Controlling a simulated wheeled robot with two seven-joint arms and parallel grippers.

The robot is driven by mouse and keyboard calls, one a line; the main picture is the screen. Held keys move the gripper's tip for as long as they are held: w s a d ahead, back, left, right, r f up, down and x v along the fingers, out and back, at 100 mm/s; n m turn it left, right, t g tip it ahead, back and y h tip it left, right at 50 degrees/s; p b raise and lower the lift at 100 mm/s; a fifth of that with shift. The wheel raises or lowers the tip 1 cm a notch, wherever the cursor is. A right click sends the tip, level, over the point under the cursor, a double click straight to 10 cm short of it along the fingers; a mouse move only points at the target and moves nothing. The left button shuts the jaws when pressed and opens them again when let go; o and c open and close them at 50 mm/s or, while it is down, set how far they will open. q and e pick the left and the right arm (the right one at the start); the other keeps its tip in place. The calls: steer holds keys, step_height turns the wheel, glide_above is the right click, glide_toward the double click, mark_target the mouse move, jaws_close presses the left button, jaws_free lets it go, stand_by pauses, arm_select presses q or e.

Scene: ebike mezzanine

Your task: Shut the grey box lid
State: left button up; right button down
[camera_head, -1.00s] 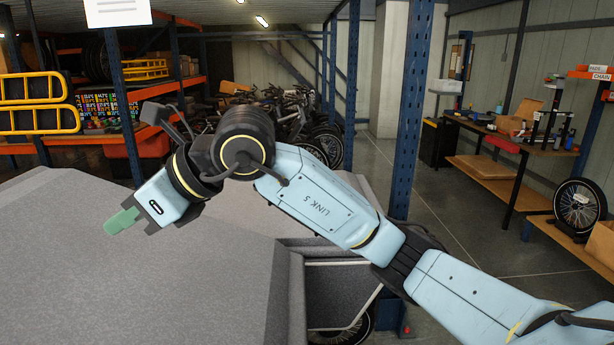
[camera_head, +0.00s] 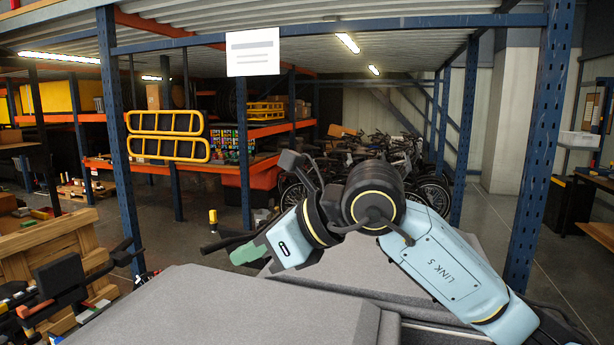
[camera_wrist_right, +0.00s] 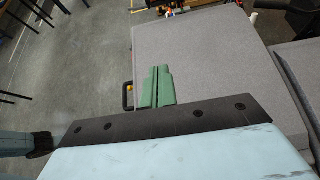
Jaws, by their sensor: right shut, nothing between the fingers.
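The grey box shows in the head view as broad grey panels: a near panel (camera_head: 220,310) at the bottom and another grey panel (camera_head: 440,300) behind my right arm. An edge line runs between them; I cannot tell how far the lid is open. My right gripper (camera_head: 248,253), with green fingers, is shut and empty just above the far edge of the near panel. In the right wrist view the shut green fingers (camera_wrist_right: 158,85) lie over the left part of a grey panel (camera_wrist_right: 225,65); contact is unclear. My left gripper is out of view.
A blue rack post (camera_head: 538,150) stands close on the right. Several bikes (camera_head: 370,165) stand behind the arm. A wooden crate (camera_head: 60,250) and a dark handlebar (camera_head: 60,280) are at the left. Grey floor (camera_wrist_right: 70,70) is open left of the panel in the wrist view.

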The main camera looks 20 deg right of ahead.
step_height(320, 180, up, 14)
stand_by(0.5)
steer(key=shift+f, duration=0.1)
